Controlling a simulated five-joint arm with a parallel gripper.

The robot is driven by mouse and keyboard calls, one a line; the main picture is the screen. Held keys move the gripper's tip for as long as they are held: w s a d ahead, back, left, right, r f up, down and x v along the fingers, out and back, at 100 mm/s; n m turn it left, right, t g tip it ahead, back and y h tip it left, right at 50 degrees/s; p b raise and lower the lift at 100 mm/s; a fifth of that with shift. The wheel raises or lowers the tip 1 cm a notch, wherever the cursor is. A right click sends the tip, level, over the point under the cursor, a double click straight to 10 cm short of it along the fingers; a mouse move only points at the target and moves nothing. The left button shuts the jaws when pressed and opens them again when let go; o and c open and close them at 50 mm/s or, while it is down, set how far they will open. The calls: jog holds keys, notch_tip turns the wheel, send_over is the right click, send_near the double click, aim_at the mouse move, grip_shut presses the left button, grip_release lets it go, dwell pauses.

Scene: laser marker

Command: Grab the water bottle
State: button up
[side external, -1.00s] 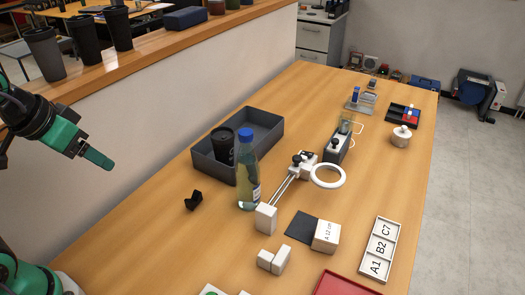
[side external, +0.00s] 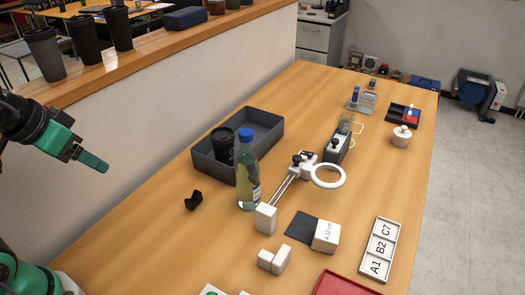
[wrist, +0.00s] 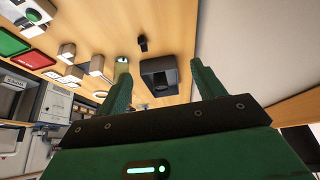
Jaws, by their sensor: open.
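The water bottle (side external: 247,183) stands upright on the wooden table in the side view, clear with a blue cap and pale liquid. It is close against the near corner of a grey bin. My gripper (side external: 104,168) is at the left of that view, well apart from the bottle. In the wrist view, my gripper (wrist: 155,82) has its two green fingers spread with nothing held between them. A small greenish shape just above the left finger there appears to be the bottle (wrist: 122,66), partly hidden.
The grey bin (side external: 212,173) holds a black cup (side external: 222,144). A small black holder (side external: 193,201) sits left of the bottle. A white ring magnifier stand (side external: 265,217) is at its right. The table's left part is mostly clear. A ledge with tumblers (side external: 45,54) runs behind.

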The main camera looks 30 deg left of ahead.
jog(key=shift+w+r, duration=0.1)
jog(key=m+g, duration=0.1)
jog(key=g, duration=0.4)
send_near(245, 133)
jog(key=f, duration=0.4)
jog(key=a+f, duration=0.1)
jog(key=f, duration=0.1)
jog(key=shift+w+d+f+g, duration=0.2)
jog(key=shift+d+f+g, duration=0.1)
jog(key=shift+d+f, duration=0.15)
jog(key=shift+f, duration=1.25)
jog(key=shift+f, duration=0.1)
